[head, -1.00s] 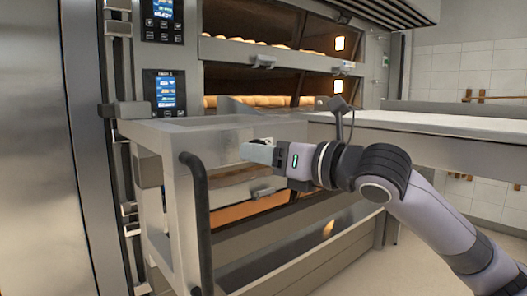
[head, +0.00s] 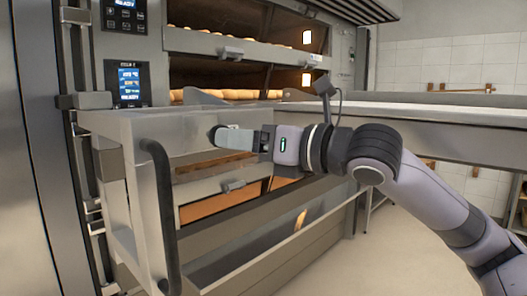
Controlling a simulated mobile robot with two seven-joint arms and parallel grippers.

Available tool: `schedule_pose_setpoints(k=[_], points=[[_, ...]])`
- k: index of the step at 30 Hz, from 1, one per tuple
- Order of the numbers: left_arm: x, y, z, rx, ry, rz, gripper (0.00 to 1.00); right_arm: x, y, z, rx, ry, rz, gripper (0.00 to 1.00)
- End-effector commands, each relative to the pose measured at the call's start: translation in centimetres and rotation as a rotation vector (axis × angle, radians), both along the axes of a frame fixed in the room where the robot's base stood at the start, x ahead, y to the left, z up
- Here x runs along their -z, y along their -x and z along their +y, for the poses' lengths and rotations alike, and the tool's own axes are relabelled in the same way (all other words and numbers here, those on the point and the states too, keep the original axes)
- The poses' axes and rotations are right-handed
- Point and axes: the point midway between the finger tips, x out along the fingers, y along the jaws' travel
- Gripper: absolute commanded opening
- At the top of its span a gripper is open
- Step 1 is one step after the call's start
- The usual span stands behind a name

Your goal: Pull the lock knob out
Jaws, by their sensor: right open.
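My right gripper (head: 222,138) reaches in from the right, just in front of the steel front of the loader frame (head: 125,122). Its light grey finger and dark tip point left, and its jaws are open with nothing seen between them. The frame has a black upright handle (head: 162,215) at its left end, left of the gripper and apart from it. I cannot make out the lock knob for certain; it may be hidden behind the gripper or too small to see. My left gripper is not in view.
Deck ovens with loaves (head: 225,94) stand behind the frame. A control panel (head: 128,84) is at the upper left. A long pale loading surface (head: 430,114) extends to the right above my right arm. The floor at lower right (head: 400,260) is clear.

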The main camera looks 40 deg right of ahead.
Motion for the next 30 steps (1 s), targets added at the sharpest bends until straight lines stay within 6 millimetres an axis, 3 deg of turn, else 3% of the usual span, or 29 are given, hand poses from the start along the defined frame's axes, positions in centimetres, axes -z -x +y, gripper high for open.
schedule_pose_setpoints(k=[1,10,30], points=[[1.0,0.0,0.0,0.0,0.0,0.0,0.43,0.6,0.6,-0.2,0.002,0.004,0.0,0.69],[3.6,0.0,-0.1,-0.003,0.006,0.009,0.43,0.5,2.9,-0.8,0.001,0.002,0.001,0.69],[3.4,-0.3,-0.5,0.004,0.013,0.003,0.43,0.1,3.7,-0.9,-0.002,0.001,0.001,0.69]])
